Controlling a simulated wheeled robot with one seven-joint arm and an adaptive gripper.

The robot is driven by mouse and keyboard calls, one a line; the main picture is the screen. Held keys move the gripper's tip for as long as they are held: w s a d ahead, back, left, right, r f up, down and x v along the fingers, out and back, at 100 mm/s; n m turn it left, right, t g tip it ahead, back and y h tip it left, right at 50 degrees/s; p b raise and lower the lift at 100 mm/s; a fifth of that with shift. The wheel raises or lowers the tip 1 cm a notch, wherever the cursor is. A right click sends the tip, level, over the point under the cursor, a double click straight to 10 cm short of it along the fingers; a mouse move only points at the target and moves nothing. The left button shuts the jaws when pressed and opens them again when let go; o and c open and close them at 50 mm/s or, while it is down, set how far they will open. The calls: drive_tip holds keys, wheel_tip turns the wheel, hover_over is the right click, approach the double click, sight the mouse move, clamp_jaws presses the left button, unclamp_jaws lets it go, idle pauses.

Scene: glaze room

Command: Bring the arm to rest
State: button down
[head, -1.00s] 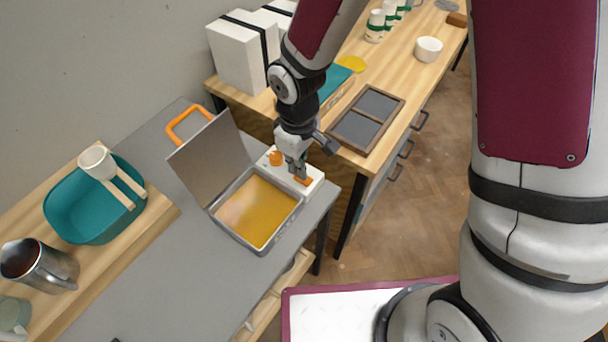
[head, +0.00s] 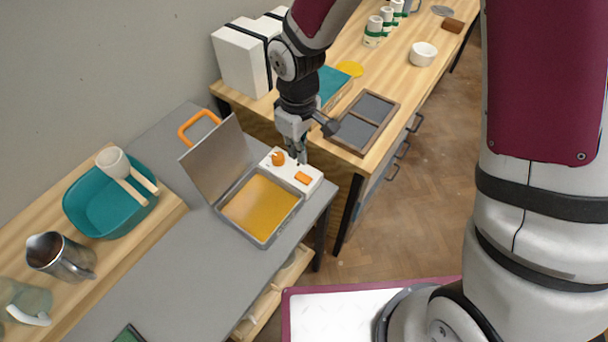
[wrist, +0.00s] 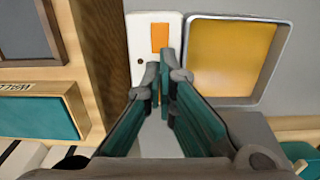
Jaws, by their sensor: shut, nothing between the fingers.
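My gripper (head: 300,156) is shut and empty. It points down just above the white control box (head: 311,186), beside its orange knob (head: 278,158) and orange rocker switch (head: 302,178). In the wrist view my gripper (wrist: 165,78) has its fingertips together in front of the white box (wrist: 143,60), below the orange switch (wrist: 160,38). The knob is hidden in the wrist view. I cannot tell whether the fingertips touch the box.
An open metal case (head: 265,240) with a yellow inside stands left of the box, its lid (head: 217,165) raised. A wooden table (head: 432,82) at the back carries a grey two-panel frame (head: 392,100). A teal basin (head: 75,212) and a metal pitcher (head: 62,262) stand at left.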

idle(0.4)
drive_tip(key=s+d+r+m+t, duration=0.2)
drive_tip(key=s+d+r+m, duration=0.2)
drive_tip(key=d+r, duration=0.5)
drive_tip(key=s+d+r+m+t, duration=0.2)
drive_tip(key=s+d+r+m, duration=0.3)
drive_tip(key=r, duration=0.8)
drive_tip(key=s+d+r+m+t, duration=0.1)
drive_tip(key=s+d+r, duration=0.3)
drive_tip(key=s, duration=0.4)
drive_tip(key=shift+d+r, duration=0.15)
drive_tip(key=shift+r, duration=0.1)
